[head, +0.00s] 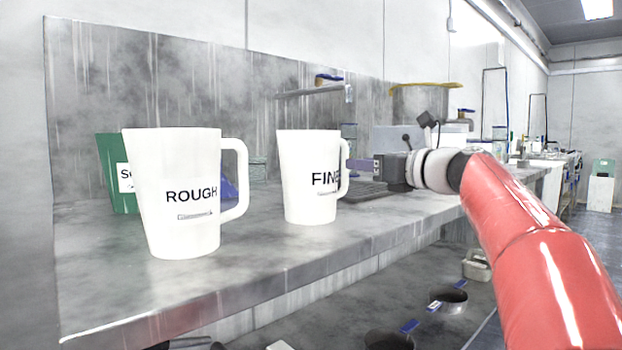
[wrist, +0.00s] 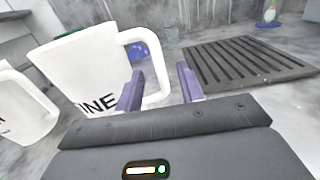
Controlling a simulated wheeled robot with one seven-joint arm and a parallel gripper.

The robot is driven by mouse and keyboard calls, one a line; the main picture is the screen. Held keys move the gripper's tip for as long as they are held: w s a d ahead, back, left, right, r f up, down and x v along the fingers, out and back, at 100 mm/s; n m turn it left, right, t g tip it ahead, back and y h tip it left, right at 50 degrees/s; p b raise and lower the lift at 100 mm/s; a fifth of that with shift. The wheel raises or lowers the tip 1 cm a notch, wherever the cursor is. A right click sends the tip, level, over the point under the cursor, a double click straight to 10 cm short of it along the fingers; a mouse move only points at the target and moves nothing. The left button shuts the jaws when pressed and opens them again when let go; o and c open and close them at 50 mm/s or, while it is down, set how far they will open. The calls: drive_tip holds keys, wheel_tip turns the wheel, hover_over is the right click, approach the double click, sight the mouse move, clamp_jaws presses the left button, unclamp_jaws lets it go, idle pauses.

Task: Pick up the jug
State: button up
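A white jug marked FINE (head: 308,205) stands upright on the grey bench, its handle on the right. A larger white jug marked ROUGH (head: 180,232) stands nearer, to its left. My gripper (head: 357,165) is at the handle side of the FINE jug. In the wrist view, the FINE jug (wrist: 82,62) fills the left and its lettering is partly hidden. The two purple fingers (wrist: 159,88) are apart, with the outer bar of the handle showing between them. I see no clear grip on it. The ROUGH jug (wrist: 22,112) is cut off at the left edge.
A green container (head: 112,160) stands behind the ROUGH jug, and a blue object (head: 229,188) sits behind its handle. A dark slotted tray (wrist: 250,62) lies right of the gripper. The bench's front edge (head: 270,277) is close, with round pans below.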

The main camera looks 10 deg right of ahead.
drive_tip(key=x, duration=0.5)
drive_tip(key=shift+w+a+f, duration=0.15)
drive_tip(key=shift+w+a, duration=0.05)
drive_tip(key=shift+a, duration=0.1)
clamp_jaws()
idle(0.9)
idle(0.4)
